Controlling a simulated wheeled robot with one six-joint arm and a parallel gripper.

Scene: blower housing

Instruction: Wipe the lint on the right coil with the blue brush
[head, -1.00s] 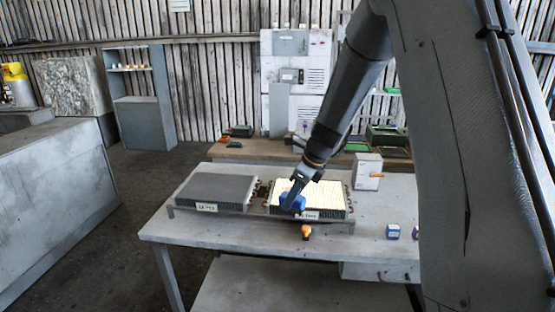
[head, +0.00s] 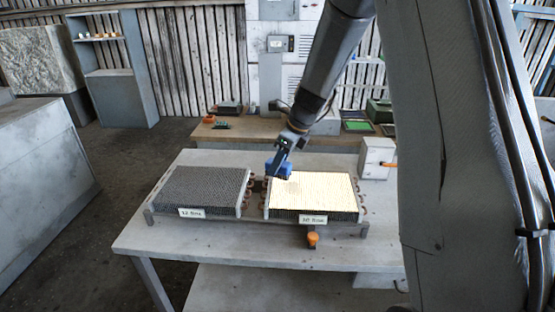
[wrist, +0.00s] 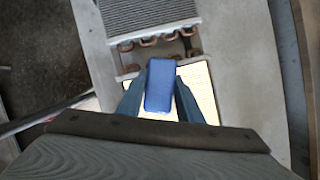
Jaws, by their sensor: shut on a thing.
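The right coil (head: 318,192) is a flat finned block with a bright cream top and a white label on its front. I cannot make out separate lint on the glaring top. My gripper (head: 283,158) is shut on the blue brush (head: 279,168), at the coil's back left corner. In the wrist view the blue brush (wrist: 160,86) sits between the two fingers, over the edge of the bright coil (wrist: 200,85). I cannot tell whether the brush touches the coil. The fingers and brush hide part of that corner.
The dark left coil (head: 202,188) lies beside it, with copper bends (head: 257,190) in the gap between. Both rest on a rack on the grey table (head: 150,235). An orange-ended item (head: 313,239) is at the front, a white box (head: 377,158) at the back right.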

